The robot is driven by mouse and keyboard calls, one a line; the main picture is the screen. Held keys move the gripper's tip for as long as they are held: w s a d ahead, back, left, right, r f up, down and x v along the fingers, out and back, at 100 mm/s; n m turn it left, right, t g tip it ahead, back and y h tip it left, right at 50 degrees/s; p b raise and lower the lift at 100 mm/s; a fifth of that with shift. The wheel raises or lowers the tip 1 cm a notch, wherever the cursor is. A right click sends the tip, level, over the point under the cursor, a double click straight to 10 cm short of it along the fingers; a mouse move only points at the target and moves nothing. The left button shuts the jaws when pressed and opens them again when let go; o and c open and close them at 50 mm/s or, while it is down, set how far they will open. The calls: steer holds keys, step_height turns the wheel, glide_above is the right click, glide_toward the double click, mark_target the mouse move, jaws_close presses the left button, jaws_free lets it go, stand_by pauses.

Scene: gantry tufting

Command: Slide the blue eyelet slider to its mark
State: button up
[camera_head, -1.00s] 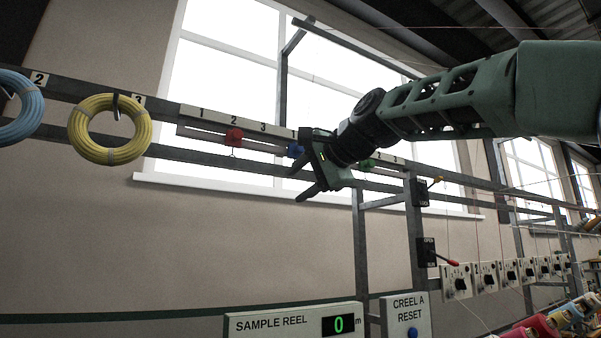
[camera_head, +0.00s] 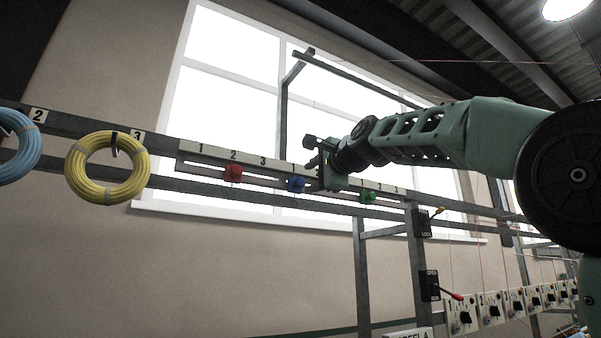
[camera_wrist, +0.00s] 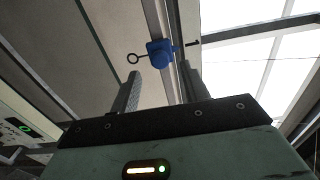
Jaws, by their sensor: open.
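The blue eyelet slider (camera_head: 296,184) sits on the slotted rail (camera_head: 262,181), between the red slider and the green slider. In the wrist view the blue slider (camera_wrist: 159,52) shows with a dark ring at its left side, just beyond the fingertips. My gripper (camera_head: 309,153) is open, close to the rail and just right of and above the blue slider in the head view. In the wrist view its fingers (camera_wrist: 158,82) stand apart with nothing between them.
A red slider (camera_head: 233,173) and a green slider (camera_head: 368,196) are on the same line of rail. Yellow (camera_head: 82,181) and blue (camera_head: 24,166) coils hang at the left. Lock (camera_head: 427,221) and open levers (camera_head: 431,286) are at the right. The wall below is clear.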

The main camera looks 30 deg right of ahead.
mark_target(302, 182)
steer(key=w+p, duration=0.3)
steer(key=w, duration=0.2)
steer(key=shift+r, duration=0.15)
steer(key=shift+w, duration=0.55)
